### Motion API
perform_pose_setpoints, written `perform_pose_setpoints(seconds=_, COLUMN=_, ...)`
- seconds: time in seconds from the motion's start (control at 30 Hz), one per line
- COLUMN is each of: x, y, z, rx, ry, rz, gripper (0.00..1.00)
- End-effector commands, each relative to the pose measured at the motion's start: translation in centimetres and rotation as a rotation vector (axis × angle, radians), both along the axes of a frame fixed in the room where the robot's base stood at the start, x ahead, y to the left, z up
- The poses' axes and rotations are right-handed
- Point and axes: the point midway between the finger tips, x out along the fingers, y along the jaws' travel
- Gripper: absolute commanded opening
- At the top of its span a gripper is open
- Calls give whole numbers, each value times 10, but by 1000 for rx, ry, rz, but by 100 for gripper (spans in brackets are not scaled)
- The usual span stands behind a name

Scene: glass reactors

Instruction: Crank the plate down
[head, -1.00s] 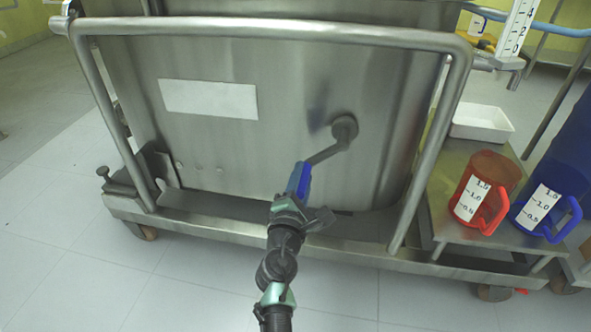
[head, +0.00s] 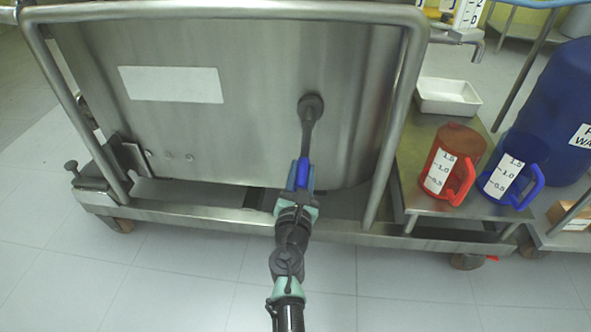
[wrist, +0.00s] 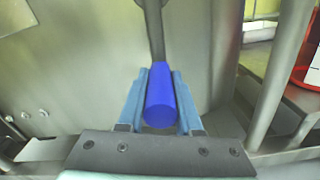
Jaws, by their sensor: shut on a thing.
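The crank is a grey arm (head: 308,128) on a round hub (head: 311,104), mounted on the front of a steel cabinet (head: 255,130). The crank arm hangs almost straight down from the hub. Its blue handle (head: 302,172) is at the lower end. My gripper (head: 300,180) is shut on the blue handle. In the wrist view the blue handle (wrist: 160,98) lies between the two light-blue fingers, with the grey crank arm rising above it. No plate that the crank moves can be made out in these frames.
A tubular steel frame (head: 230,19) surrounds the cabinet front, with a lower rail (head: 160,214) below the handle. At right, a red jug (head: 448,150), a blue jug (head: 512,165) and a white tray (head: 447,97) stand on a low steel bench. The front floor is clear.

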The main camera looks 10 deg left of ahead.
Motion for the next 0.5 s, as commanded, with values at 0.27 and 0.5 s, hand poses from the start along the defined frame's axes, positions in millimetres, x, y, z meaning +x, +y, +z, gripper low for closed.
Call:
perform_pose_setpoints(seconds=0.27, x=1, y=-7, z=5, rx=-48, ry=-8, rz=-7, gripper=0)
perform_pose_setpoints(seconds=0.5, x=1, y=-6, z=5, rx=-50, ry=-9, rz=-6, gripper=0)
